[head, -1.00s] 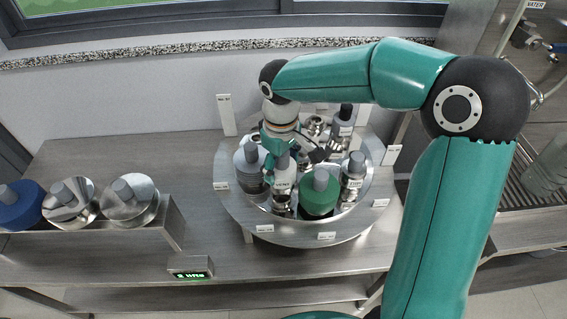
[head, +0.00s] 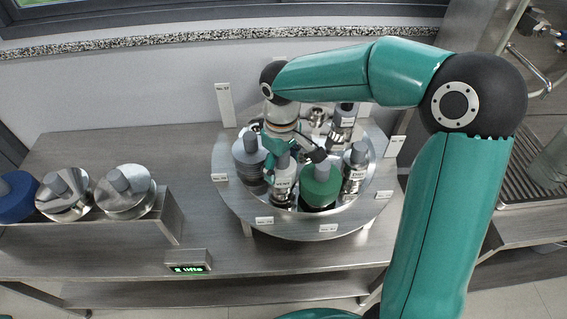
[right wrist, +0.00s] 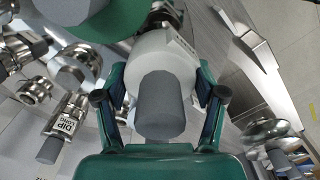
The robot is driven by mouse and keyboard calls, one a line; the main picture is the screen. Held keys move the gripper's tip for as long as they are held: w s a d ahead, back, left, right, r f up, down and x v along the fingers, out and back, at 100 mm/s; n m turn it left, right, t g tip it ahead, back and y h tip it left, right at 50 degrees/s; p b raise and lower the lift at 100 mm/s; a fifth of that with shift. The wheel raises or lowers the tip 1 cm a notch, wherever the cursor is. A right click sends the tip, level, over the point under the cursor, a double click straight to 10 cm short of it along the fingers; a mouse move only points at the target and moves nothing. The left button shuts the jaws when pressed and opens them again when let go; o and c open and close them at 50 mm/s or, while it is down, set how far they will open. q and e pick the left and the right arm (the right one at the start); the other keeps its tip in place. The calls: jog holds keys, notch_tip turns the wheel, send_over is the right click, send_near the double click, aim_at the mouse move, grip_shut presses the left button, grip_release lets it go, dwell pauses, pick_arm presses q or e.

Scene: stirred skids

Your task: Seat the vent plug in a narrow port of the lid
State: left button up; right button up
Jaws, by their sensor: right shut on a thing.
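The vent plug (head: 284,181), whitish with a grey knob and a label that seems to read VENT, stands roughly upright over the front left of the round steel lid (head: 290,231). My right gripper (head: 279,163) is shut on it from above. In the right wrist view, the two fingers of my right gripper (right wrist: 161,108) flank the plug's grey knob and pale body (right wrist: 160,75). A metal fitting (right wrist: 172,14) shows at the plug's far end; I cannot tell whether the plug is seated in it. My left gripper is out of view.
A green plug (head: 322,186) stands close right of the vent plug, and a wide grey plug (head: 249,154) close left. A plug labelled DIP TUBE (right wrist: 68,118) is also on the lid. A steel rack (head: 150,222) holds stoppers at left. A small green display (head: 188,268) sits in front.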

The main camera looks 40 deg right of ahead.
jog(key=shift+f, duration=0.15)
jog(key=shift+w+f+b, duration=0.1)
jog(key=shift+f+b, duration=1.05)
jog(key=shift+f, duration=0.15)
jog(key=shift+f, duration=0.15)
jog(key=o, duration=1.4)
notch_tip(320, 180, up, 12)
jog(key=shift+f, duration=0.1)
dwell(0.5)
